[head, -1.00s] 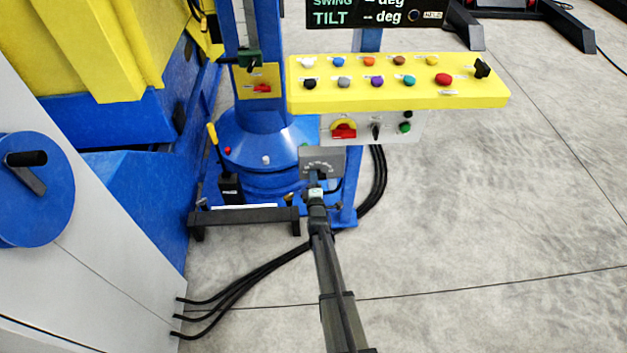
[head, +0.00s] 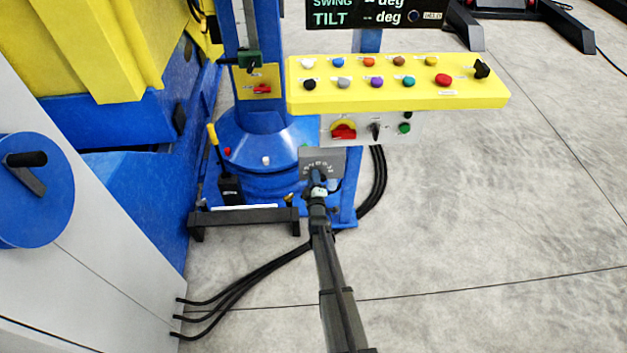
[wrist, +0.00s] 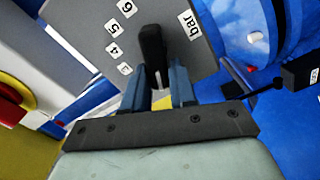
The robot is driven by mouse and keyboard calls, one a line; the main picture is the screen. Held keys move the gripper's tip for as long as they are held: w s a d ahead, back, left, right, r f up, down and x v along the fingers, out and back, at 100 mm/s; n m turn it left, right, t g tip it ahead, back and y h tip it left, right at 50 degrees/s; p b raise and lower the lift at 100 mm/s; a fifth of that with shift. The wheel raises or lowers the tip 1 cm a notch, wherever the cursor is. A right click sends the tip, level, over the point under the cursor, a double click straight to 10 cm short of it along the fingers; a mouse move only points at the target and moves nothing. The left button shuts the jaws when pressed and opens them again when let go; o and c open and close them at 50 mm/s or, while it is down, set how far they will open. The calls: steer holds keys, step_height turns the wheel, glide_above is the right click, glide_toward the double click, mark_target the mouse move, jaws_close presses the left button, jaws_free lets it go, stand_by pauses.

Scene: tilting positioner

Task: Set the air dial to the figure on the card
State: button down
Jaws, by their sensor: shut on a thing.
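The air dial is a grey plate (wrist: 85,22) with white figure labels and a "bar" label, low on the blue column; the plate also shows in the head view (head: 322,157). A black pointer knob (wrist: 152,45) stands out from its middle. My gripper (wrist: 160,88) has its blue fingers on either side of the knob's near end and is shut on it. In the wrist view the labels 6, 5 and 4 are readable, and one more is too tilted to read surely. In the head view my gripper (head: 318,178) covers the lower part of the plate. I cannot make out a card with a figure.
A yellow button panel (head: 400,95) overhangs above and right of the dial. A grey box with a red rotary switch (head: 343,131) hangs under it. A black stand bar (head: 243,217) is at the lower left. Black cables (head: 376,185) run down beside the column. The floor at right is clear.

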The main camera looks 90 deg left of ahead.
steer(key=m, duration=0.3)
steer(key=shift+w+r+m, duration=0.2)
steer(key=shift+r+m, duration=0.15)
steer(key=shift+m, duration=0.05)
steer(key=m, duration=0.3)
steer(key=shift+w+r+m, duration=0.15)
steer(key=shift+w+m, duration=0.1)
steer(key=shift+m, duration=0.05)
steer(key=m, duration=0.3)
steer(key=shift+w+r+m, duration=0.15)
steer(key=shift+w+m, duration=0.2)
steer(key=shift+m, duration=0.05)
steer(key=m, duration=0.3)
steer(key=shift+w+m, duration=0.3)
steer(key=m, duration=0.2)
steer(key=w+m, duration=0.1)
steer(key=m, duration=0.2)
steer(key=shift+f, duration=0.2)
steer(key=m, duration=0.5)
steer(key=shift+w+f, duration=0.25)
steer(key=shift+f, duration=0.05)
steer(key=shift+m, duration=0.3)
